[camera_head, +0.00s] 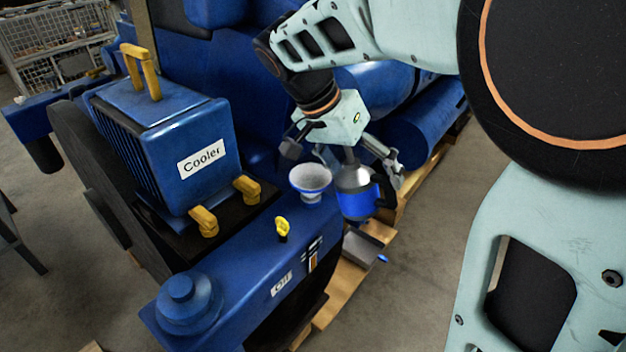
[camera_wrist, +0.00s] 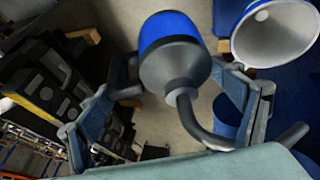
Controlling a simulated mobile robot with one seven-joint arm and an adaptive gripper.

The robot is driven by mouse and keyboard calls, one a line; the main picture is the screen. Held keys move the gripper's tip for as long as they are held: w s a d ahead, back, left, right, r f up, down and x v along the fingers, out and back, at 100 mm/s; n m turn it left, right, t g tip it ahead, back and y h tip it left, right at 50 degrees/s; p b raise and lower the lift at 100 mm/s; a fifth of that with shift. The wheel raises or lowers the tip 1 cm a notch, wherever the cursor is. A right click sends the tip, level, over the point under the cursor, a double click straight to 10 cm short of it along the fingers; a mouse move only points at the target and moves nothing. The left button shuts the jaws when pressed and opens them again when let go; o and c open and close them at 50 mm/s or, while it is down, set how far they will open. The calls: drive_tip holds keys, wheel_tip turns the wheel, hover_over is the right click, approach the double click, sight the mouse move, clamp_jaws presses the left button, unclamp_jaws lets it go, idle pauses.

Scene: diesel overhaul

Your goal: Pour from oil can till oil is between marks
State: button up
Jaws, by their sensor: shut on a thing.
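The oil can (camera_head: 355,203), with a blue body, grey cone top and black handle, is held about upright in my gripper (camera_head: 350,172), its body between the fingers. In the wrist view my gripper (camera_wrist: 172,75) has its fingers on both sides of the can (camera_wrist: 172,32), whose curved spout bends toward the lower right. A whitish funnel (camera_head: 311,179) stands on the blue engine cover, just left of the can; it also shows in the wrist view (camera_wrist: 275,32). The can appears apart from it. A small gauge (camera_head: 313,262) with an orange-brown strip is beside the "Oil" label (camera_head: 282,284); its exact level is too small to read.
A blue "Cooler" box (camera_head: 165,150) with yellow handles stands left of the funnel. A yellow dipstick handle (camera_head: 282,228) rises from the cover, and a round blue cap (camera_head: 188,302) is at its front. A wooden pallet (camera_head: 345,285) lies below. Floor at right is clear.

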drive_tip(key=shift+r, duration=0.1)
idle(0.4)
drive_tip(key=shift+r+g+h+p, duration=0.3)
drive_tip(key=shift+r+h+p, duration=0.15)
drive_tip(key=shift+p, duration=0.45)
drive_tip(key=shift+s+d+r+g+h+p, duration=0.15)
drive_tip(key=shift+r+g+h+p, duration=0.25)
drive_tip(key=shift+p, duration=0.45)
drive_tip(key=shift+r, duration=0.2)
drive_tip(key=shift+r+n+p, duration=0.3)
drive_tip(key=shift+r+p, duration=0.1)
drive_tip(key=shift+p, duration=0.4)
drive_tip(key=shift+h, duration=0.25)
drive_tip(key=shift+r+n+g+h+p, duration=0.4)
drive_tip(key=shift+g+h+p, duration=0.5)
drive_tip(key=shift+h+p, duration=0.45)
idle(3.1)
